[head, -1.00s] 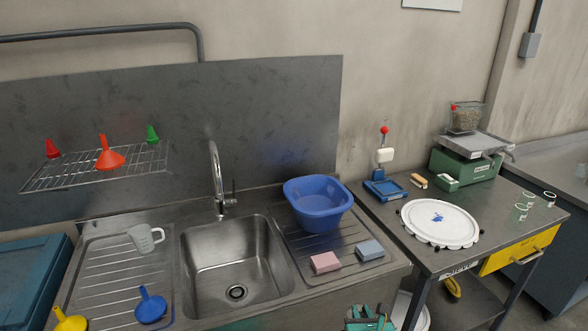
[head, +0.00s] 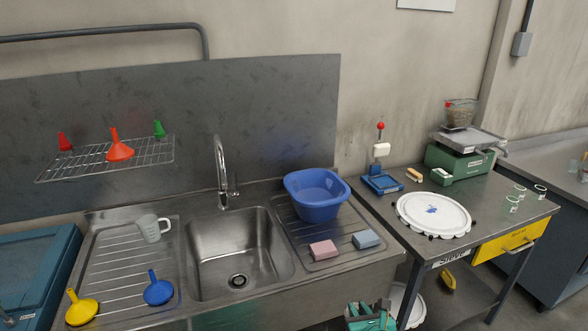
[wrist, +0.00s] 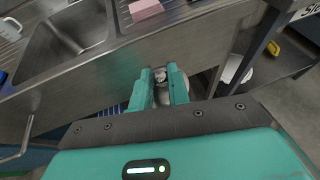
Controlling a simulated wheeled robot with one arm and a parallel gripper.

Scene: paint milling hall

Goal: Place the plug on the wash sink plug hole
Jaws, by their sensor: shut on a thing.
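The wash sink (head: 200,262) is a steel basin in the counter, with its round, dark-centred plug hole (head: 238,281) in the floor near the front. The hole looks uncovered. My gripper (head: 371,312) is low in front of the counter, right of the sink and below the sponges. In the wrist view my gripper (wrist: 161,82) is shut on a small grey-white piece, which appears to be the plug (wrist: 160,76). The fingers hide most of it. The sink also shows at the upper left of the wrist view (wrist: 62,42).
A curved tap (head: 219,170) rises behind the sink. A blue basin (head: 317,205), a pink sponge (head: 323,250) and a blue sponge (head: 366,239) are on the right drainer. A mug (head: 152,230) and blue funnel (head: 158,291) are on the left. The counter's front edge lies beside my gripper.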

